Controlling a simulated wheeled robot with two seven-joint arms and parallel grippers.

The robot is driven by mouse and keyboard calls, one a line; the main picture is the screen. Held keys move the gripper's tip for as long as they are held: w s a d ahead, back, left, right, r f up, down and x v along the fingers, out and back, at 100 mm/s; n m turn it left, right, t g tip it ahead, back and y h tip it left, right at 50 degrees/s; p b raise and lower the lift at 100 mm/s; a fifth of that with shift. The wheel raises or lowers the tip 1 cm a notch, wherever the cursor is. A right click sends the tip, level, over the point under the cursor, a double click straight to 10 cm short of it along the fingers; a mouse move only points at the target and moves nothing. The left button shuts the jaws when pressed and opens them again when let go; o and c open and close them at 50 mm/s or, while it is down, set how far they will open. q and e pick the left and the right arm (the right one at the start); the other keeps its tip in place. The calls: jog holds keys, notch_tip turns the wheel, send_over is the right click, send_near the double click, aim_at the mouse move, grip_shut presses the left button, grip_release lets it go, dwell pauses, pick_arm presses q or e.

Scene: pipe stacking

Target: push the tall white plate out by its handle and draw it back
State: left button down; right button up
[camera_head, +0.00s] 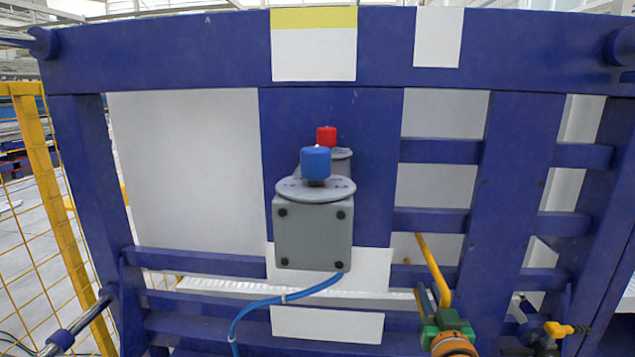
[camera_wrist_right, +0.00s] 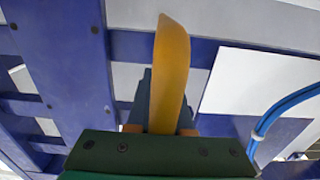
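White plates show through the blue frame: a wide one (camera_head: 185,175) on the left and a tall, narrower one (camera_head: 443,180) right of the middle, crossed by blue bars. I cannot make out a handle on either. My right gripper (camera_head: 424,265) is low, right of the middle, in front of the tall plate's lower part. A long yellow piece points forward from it and fills the middle of the right wrist view (camera_wrist_right: 168,65). My left gripper is not in view.
A grey box (camera_head: 313,235) with blue and red knobs stands at the middle, with a blue cable (camera_head: 285,299) below. A thick blue post (camera_head: 512,190) is right of my gripper. A yellow-handled part (camera_head: 567,328) sits lower right. Yellow mesh fencing (camera_head: 62,220) stands left.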

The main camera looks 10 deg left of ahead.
grip_shut()
jog(key=shift+w, duration=0.15)
jog(key=shift+w+b, duration=0.9)
jog(key=shift+w, duration=0.05)
